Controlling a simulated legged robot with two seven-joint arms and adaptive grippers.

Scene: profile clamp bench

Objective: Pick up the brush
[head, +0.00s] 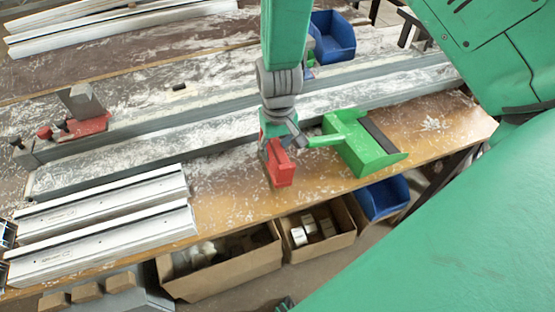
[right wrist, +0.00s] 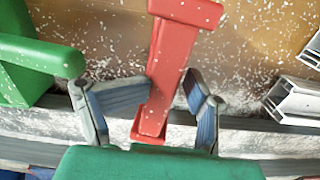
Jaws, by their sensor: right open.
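The red brush (head: 280,172) lies on the wooden front edge of the bench, partly hidden under my right gripper. In the right wrist view the red brush (right wrist: 176,50) runs lengthwise between the two fingers, with its wide end away from the palm. My right gripper (head: 280,138) is open over it. In the right wrist view the right gripper (right wrist: 170,88) has one finger on each side of the narrow part; I cannot tell whether the left finger touches it. My left gripper is not in view.
A green dustpan (head: 368,148) lies close on the right, its handle pointing at my gripper. Aluminium profiles (head: 105,240) lie at the left. A red clamp (head: 88,125) stands behind them. Cardboard boxes (head: 225,283) and a blue bin (head: 383,198) sit below the edge. White shavings cover the bench.

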